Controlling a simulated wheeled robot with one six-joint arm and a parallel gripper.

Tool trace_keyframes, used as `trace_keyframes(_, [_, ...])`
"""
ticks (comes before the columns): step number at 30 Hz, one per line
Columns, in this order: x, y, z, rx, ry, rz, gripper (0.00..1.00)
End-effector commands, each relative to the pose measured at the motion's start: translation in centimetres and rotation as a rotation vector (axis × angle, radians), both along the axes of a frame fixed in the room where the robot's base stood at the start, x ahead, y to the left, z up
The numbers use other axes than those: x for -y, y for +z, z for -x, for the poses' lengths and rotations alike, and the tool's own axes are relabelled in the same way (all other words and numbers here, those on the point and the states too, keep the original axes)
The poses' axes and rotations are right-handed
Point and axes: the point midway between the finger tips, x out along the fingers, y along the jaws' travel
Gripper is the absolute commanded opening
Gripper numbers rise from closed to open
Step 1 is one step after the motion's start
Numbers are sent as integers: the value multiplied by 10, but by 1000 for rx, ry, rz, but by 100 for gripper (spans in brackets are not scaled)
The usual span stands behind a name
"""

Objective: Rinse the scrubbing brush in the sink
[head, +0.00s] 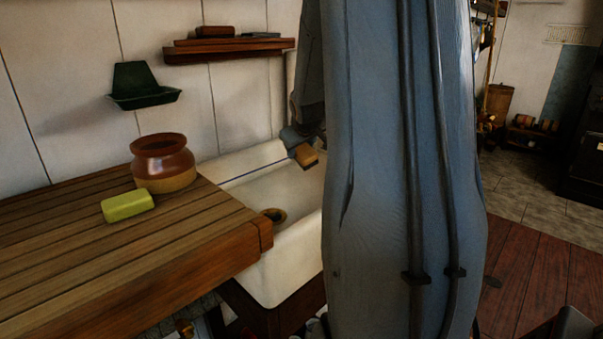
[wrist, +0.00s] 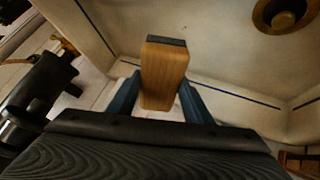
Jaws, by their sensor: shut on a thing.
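The scrubbing brush (wrist: 164,75) shows in the wrist view as a wooden block with a dark far edge. My gripper (wrist: 158,92) is shut on it, with a blue finger on each side. In the head view the brush (head: 306,155) is a small tan block at the end of my gripper (head: 296,140), over the back part of the white sink (head: 285,272). My arm hides the sink's right side. The sink's drain (head: 273,215) is visible in the basin, and it also shows at the upper right of the wrist view (wrist: 284,14). I see no running water.
A slatted wooden counter (head: 90,270) adjoins the sink on the left. On it are a yellow-green block (head: 128,206) and a brown pot (head: 163,163). A green wall holder (head: 140,86) and a wooden shelf (head: 225,50) are above. Open floor (head: 530,210) lies to the right.

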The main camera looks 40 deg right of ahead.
Motion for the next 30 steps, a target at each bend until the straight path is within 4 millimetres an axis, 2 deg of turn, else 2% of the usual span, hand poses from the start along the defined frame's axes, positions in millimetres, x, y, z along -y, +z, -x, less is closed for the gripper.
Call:
trace_keyframes(18, [0, 47, 0, 1, 0, 0, 16])
trace_keyframes(30, [0, 49, 0, 1, 0, 1, 16])
